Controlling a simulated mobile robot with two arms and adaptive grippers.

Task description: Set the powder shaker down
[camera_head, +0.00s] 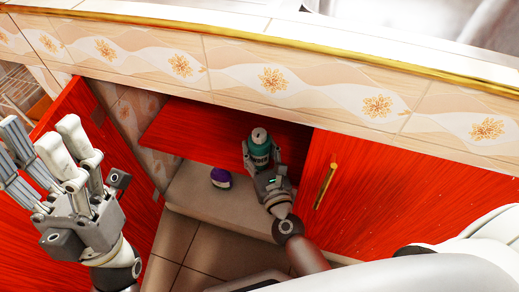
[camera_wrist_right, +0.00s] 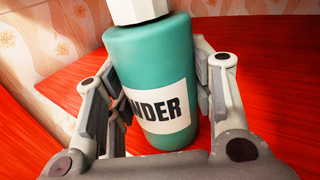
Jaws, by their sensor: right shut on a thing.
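The powder shaker (camera_head: 259,145) is a teal bottle with a pale cap and a white label. It is at the red shelf inside the open cabinet. My right gripper (camera_head: 262,163) is shut on it from the front. In the right wrist view the shaker (camera_wrist_right: 150,62) is roughly upright between the fingers of my right gripper (camera_wrist_right: 155,92). Its base is close to the red shelf surface (camera_wrist_right: 45,120); whether it touches is hard to tell. My left gripper (camera_head: 40,140) is raised at the left, empty, with its fingers apart.
A purple and white container (camera_head: 220,178) sits on the pale cabinet floor (camera_head: 195,192) below the shelf (camera_head: 185,135). Red doors stand on both sides; the right door (camera_head: 375,195) has a gold handle (camera_head: 325,186). The shelf left of the shaker is bare.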

